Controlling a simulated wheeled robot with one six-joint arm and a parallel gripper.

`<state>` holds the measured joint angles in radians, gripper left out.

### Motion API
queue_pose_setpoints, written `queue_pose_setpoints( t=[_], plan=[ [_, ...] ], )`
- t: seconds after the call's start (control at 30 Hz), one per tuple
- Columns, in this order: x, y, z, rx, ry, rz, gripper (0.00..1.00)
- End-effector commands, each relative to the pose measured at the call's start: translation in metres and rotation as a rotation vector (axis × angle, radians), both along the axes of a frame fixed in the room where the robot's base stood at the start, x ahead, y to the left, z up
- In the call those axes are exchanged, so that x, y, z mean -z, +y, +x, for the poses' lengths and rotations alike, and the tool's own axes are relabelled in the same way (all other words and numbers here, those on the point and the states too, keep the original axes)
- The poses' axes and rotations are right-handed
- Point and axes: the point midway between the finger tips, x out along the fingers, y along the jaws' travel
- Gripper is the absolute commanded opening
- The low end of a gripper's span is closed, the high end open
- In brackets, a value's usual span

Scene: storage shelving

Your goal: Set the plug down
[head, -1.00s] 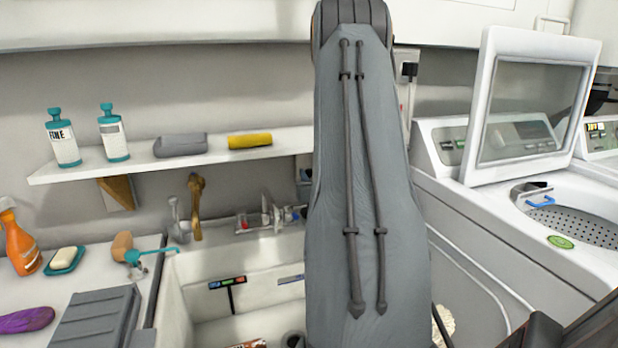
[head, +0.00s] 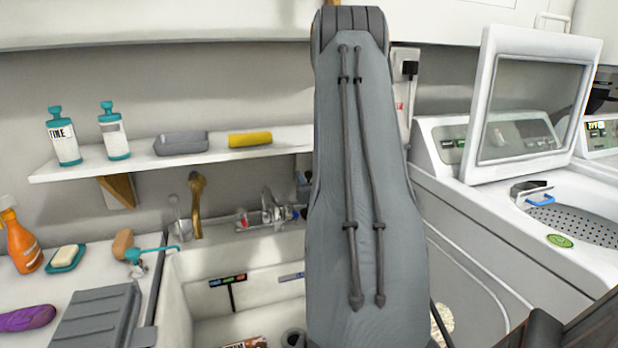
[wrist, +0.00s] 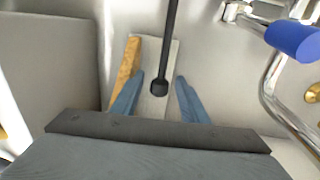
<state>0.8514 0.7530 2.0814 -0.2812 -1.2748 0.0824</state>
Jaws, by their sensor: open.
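My gripper (wrist: 158,100) shows in the wrist view with its two blue fingers apart. A thin black rod with a dark round end (wrist: 160,88) is seen between the fingers, with clear gaps on both sides. I cannot tell whether this is the plug. In the head view my arm hides my gripper and what is in front of it. A black plug (head: 410,69) sits at a wall outlet just right of my arm. A dark grey round piece (head: 293,338) lies low in the sink (head: 178,305), partly cut off by the frame.
A shelf (head: 100,169) above the sink holds two bottles, a grey tray (head: 181,143) and a yellow sponge (head: 250,139). Chrome pipework with a blue part (wrist: 294,40) is close at the right in the wrist view. An open washer (head: 475,215) stands at right.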

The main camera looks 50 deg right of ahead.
Motion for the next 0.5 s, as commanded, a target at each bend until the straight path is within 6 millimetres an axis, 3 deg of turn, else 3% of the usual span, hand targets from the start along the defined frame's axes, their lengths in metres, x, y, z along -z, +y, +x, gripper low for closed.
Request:
queue_pose_setpoints(
  t=[0.17, 0.5],
  plan=[
    [-0.003, 0.006, -0.011, 0.001, 0.000, 0.000, 0.40],
    [-0.002, 0.044, -0.068, 0.002, 0.001, 0.001, 0.40]
  ],
)
